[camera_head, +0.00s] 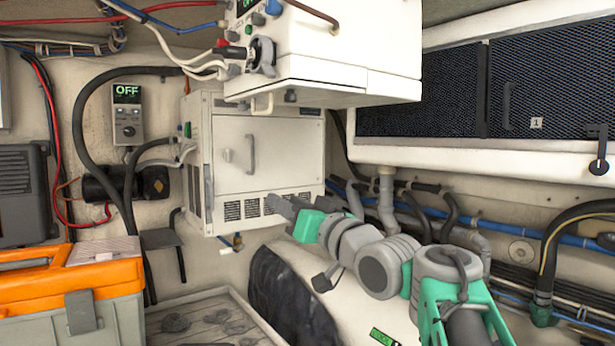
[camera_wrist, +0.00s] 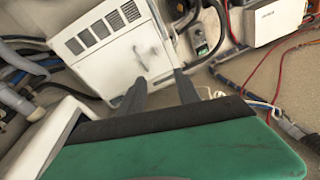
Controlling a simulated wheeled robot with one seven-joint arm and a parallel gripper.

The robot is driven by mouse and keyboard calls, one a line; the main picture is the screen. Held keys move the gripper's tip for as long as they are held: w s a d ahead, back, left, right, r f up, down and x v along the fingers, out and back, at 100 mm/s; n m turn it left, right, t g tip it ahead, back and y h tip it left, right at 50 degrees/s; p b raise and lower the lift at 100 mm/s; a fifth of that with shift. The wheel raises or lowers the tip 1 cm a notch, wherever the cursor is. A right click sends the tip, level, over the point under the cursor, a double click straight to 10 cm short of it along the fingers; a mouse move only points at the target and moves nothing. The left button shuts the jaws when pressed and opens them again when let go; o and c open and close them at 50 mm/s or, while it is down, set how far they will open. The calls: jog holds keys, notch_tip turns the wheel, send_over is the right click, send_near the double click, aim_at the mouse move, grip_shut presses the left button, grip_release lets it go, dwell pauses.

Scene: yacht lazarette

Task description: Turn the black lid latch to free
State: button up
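A black latch (camera_head: 599,165) with a round end hangs from the right end of the white-framed mesh locker front (camera_head: 480,151), at the right edge of the head view. I cannot make out the latch in the wrist view.
The white cabinet (camera_head: 230,180) with a handle stands behind my gripper; another white box (camera_head: 320,65) overhangs it. An orange-lidded toolbox (camera_head: 100,270) is at left. A white cylinder (camera_head: 300,270) lies below my arm. Hoses and blue pipes (camera_head: 510,232) run below the locker.

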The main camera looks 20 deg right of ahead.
jog(key=s+d+r+n+t+y+b, duration=0.2)
jog(key=s+r+y+b, duration=0.1)
jog(key=s+r+y, duration=0.15)
jog(key=n+g+y+b, duration=0.25)
jog(key=n+y, duration=0.35)
jog(key=y, duration=0.3)
send_near(290, 96)
jog(key=p+x, duration=0.3)
jog(key=x, duration=0.4)
jog(key=shift+w, duration=0.6)
jog(key=shift+r+g, duration=0.1)
jog(key=shift+g, duration=0.15)
grip_shut()
